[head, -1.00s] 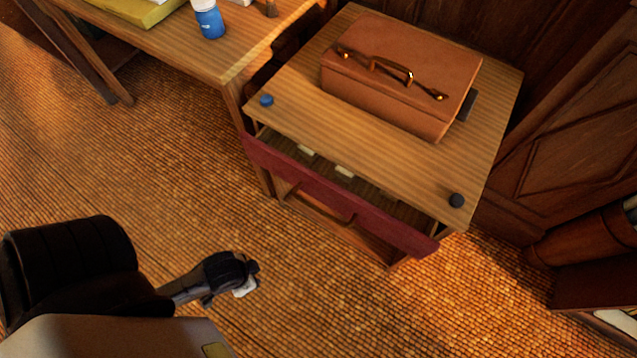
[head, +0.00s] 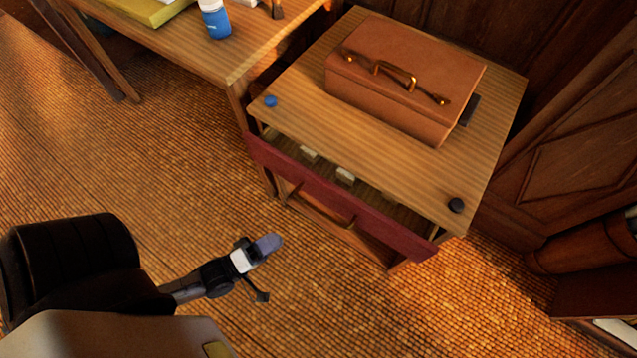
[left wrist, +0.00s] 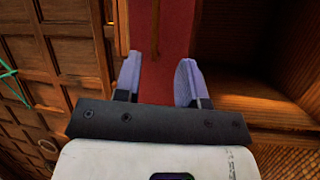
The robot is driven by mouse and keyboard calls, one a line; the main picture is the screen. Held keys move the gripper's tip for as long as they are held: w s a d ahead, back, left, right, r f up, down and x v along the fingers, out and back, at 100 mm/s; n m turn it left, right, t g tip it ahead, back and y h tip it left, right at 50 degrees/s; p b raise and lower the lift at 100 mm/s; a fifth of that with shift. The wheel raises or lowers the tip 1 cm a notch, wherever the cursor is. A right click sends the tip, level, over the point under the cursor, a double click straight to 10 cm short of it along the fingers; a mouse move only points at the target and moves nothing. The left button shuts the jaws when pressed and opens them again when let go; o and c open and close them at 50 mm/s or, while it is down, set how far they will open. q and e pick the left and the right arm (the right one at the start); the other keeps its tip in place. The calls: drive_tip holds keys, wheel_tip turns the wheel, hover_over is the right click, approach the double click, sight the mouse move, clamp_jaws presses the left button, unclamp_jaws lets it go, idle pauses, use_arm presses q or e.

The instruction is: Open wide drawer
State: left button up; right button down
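The wide drawer has a dark red front (head: 340,197) and is pulled part way out of the small wooden table (head: 405,170). Light-coloured items lie inside it, and a handle bar shows low on its front. My left gripper (head: 268,262) is in front of the drawer, to its lower left, apart from it and over the woven floor. In the left wrist view its two pale fingers (left wrist: 158,82) are spread with nothing between them, and the red drawer front (left wrist: 172,40) shows beyond them. My right gripper is in neither view.
A brown case (head: 405,80) lies on the table, with a blue knob (head: 270,101) and a black knob (head: 456,205) near the front corners. A desk (head: 190,45) with a blue bottle (head: 215,20) stands at upper left. Open floor lies in front.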

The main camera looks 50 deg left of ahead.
sight(319, 210)
use_arm(q)
drive_tip(key=shift+n, duration=0.7)
drive_tip(key=b+x, duration=0.2)
drive_tip(key=x, duration=0.5)
drive_tip(key=b+x, duration=0.2)
drive_tip(key=x, duration=0.5)
drive_tip(key=shift+s+r, duration=0.1)
drive_tip(key=shift+r, duration=0.15)
drive_tip(key=shift+c, duration=0.3)
clamp_jaws()
